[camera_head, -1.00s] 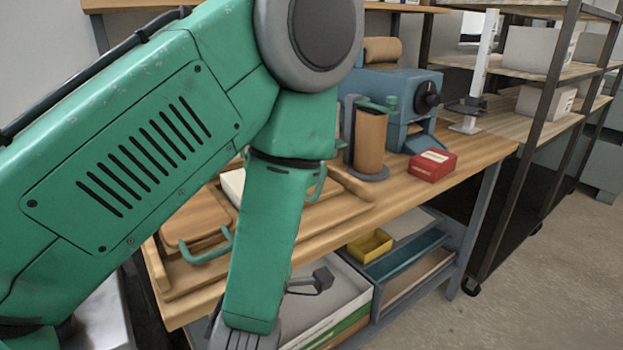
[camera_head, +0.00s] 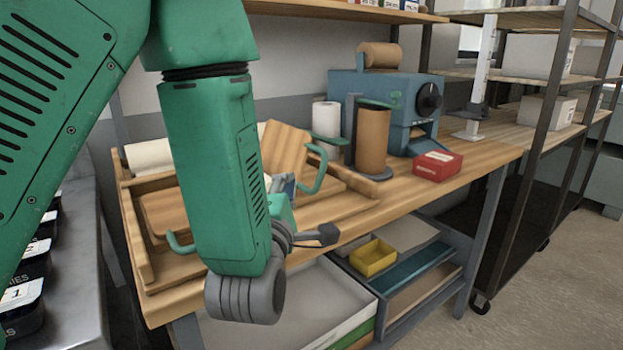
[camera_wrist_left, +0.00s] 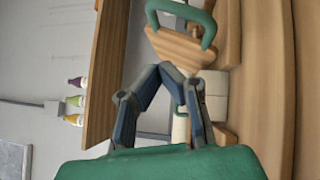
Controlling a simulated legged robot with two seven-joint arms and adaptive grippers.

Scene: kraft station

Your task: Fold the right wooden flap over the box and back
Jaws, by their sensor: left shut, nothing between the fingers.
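The right wooden flap (camera_head: 288,146) stands raised and tilted above the wooden fixture (camera_head: 345,207), with its green handle (camera_head: 320,168) on the right side. It also shows in the left wrist view (camera_wrist_left: 178,47), just beyond my fingers. My left gripper (camera_head: 285,185) is partly hidden by my wrist, close to the flap. In the left wrist view its fingers (camera_wrist_left: 171,72) are shut with nothing between them; I cannot tell whether they touch the flap. The left wooden flap (camera_head: 163,212) lies low, with its own green handle (camera_head: 180,244). The box is mostly hidden behind my arm. My right gripper is out of view.
A brown paper roll (camera_head: 371,140), a white roll (camera_head: 326,130), a blue machine (camera_head: 418,95) and a red box (camera_head: 437,165) stand at the back right of the bench. A shelf below holds a yellow bin (camera_head: 373,257). Black containers (camera_head: 22,300) stand at the left.

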